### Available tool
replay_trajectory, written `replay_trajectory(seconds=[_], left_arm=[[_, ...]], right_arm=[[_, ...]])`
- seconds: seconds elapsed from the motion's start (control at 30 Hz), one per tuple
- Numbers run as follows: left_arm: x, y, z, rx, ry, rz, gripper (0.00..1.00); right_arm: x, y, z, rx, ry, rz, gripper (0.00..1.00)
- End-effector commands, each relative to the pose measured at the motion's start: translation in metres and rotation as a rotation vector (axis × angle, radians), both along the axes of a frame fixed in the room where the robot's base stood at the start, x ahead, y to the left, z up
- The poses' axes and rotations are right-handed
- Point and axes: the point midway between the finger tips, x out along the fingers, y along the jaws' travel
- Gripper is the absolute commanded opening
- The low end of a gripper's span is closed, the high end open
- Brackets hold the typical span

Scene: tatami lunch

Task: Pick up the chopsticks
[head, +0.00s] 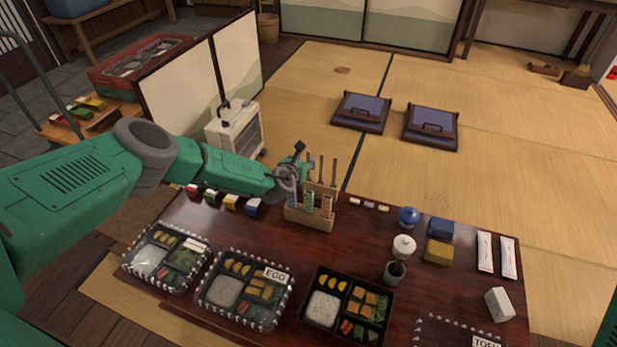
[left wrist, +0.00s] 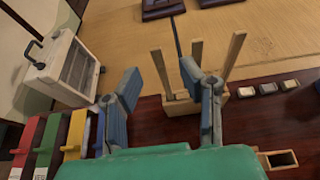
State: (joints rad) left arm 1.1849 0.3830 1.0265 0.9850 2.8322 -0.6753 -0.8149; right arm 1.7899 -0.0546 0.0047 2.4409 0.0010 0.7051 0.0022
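A light wooden holder (head: 308,218) stands on the dark table with upright chopsticks (head: 334,172) in its back part. My left gripper (head: 293,166) is just left of the chopsticks in the head view. In the left wrist view the gripper (left wrist: 159,72) has its fingers spread wide, with nothing held. One finger overlaps the chopsticks there, and I cannot tell whether it touches them. My right gripper is not in view.
Bento boxes (head: 247,288) line the table's (head: 290,258) near side. Small coloured boxes (head: 231,202) stand left of the holder. A blue pot (head: 409,217), a cup (head: 395,273) and white packets (head: 485,252) are to the right. A white heater (head: 236,130) stands behind on the floor.

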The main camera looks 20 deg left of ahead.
Motion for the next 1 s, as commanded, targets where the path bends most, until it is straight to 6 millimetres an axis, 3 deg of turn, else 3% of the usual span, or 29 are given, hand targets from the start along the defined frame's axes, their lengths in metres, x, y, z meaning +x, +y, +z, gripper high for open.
replay_trajectory(seconds=[0.23, 0.6, 0.63, 0.73, 1.0], left_arm=[[0.032, 0.002, -0.014, 0.0, -0.001, 0.0, 0.34], [0.041, 0.002, -0.012, 0.0, -0.001, 0.0, 0.34], [0.041, 0.002, -0.013, 0.0, -0.001, 0.0, 0.31], [0.041, 0.003, -0.013, 0.0, 0.0, 0.0, 0.03], [0.041, 0.003, -0.013, 0.0, 0.0, 0.0, 0.0]], right_arm=[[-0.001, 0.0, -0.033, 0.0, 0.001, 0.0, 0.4], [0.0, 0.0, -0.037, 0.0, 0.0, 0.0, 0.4], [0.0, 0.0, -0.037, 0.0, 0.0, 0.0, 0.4], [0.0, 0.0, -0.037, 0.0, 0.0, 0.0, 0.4], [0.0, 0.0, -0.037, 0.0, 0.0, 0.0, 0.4]])
